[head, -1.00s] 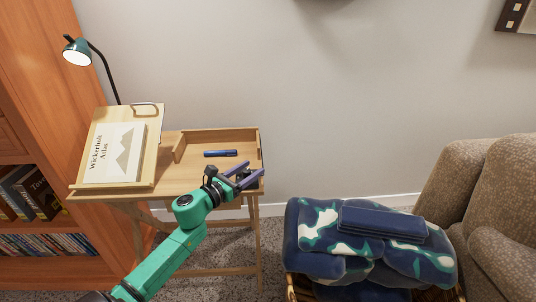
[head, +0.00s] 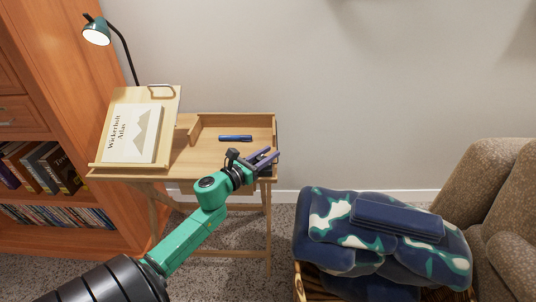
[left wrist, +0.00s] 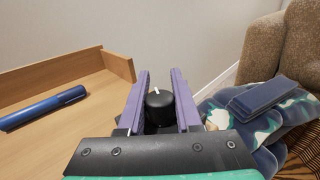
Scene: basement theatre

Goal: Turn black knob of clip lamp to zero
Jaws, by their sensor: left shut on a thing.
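The clip lamp (head: 97,32) has a green shade and a dark gooseneck, and stands above the desk's left side in the head view. The black knob (left wrist: 160,108) is round, with a white pointer mark on top that points away from the wrist camera and slightly right. My left gripper (head: 268,157) is at the desk's right front corner. In the left wrist view its two purple fingers (left wrist: 159,98) are shut on the knob, one on each side. The knob's base and any scale marks are hidden. My right gripper is not in view.
A blue marker (head: 235,138) lies on the wooden desk (head: 200,160), inside its raised rim. A tilted stand holds a book (head: 130,135). A blanket-filled basket (head: 375,235) and a sofa (head: 500,190) are at right, a bookcase (head: 75,80) at left.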

